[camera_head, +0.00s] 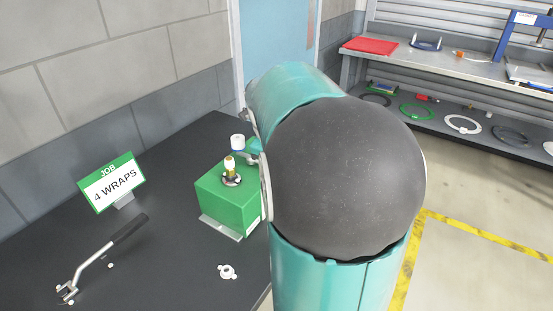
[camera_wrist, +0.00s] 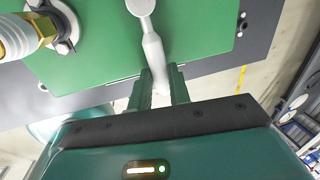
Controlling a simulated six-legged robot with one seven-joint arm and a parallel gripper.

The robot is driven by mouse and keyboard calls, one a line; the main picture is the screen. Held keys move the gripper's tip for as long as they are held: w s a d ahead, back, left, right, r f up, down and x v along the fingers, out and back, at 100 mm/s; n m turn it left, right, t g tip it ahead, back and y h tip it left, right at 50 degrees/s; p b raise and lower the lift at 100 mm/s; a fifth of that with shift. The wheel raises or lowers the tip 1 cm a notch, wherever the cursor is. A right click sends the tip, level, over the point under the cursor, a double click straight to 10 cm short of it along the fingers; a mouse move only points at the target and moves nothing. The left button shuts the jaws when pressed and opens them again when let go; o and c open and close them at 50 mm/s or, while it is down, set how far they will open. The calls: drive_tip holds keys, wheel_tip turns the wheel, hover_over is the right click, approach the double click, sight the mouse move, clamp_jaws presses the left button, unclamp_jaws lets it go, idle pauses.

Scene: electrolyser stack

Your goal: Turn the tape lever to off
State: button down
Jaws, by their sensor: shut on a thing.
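The grey tape lever (camera_wrist: 152,42) runs across the face of the green box (camera_wrist: 100,55) in the wrist view, from a round hub at the top edge down to a rounded end. My gripper (camera_wrist: 161,78) has one finger on each side of the lever's lower part and is shut on it. In the head view the green box (camera_head: 222,201) stands on the dark bench. A bit of grey metal, perhaps the lever, shows beside my arm there. My arm hides the gripper and most of the lever in that view.
A brass fitting with white tape (camera_head: 230,166) stands on the box. A job sign reading 4 WRAPS (camera_head: 112,183), a wrench-like handle tool (camera_head: 100,254) and a small white part (camera_head: 227,271) are on the bench (camera_head: 165,245). Shelves (camera_head: 455,80) stand at the back right.

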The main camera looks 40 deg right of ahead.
drive_tip(key=shift+a+m, duration=0.25)
drive_tip(key=shift+m, duration=0.05)
drive_tip(key=c, duration=1.6)
unclamp_jaws()
drive_tip(key=shift+r, duration=0.1)
drive_tip(key=a+r, duration=0.1)
drive_tip(key=r, duration=0.8)
drive_tip(key=a+r, duration=0.1)
drive_tip(key=r, duration=0.3)
drive_tip(key=shift+s+a+r, duration=0.2)
drive_tip(key=shift+s+a, duration=0.05)
drive_tip(key=shift+a, duration=0.05)
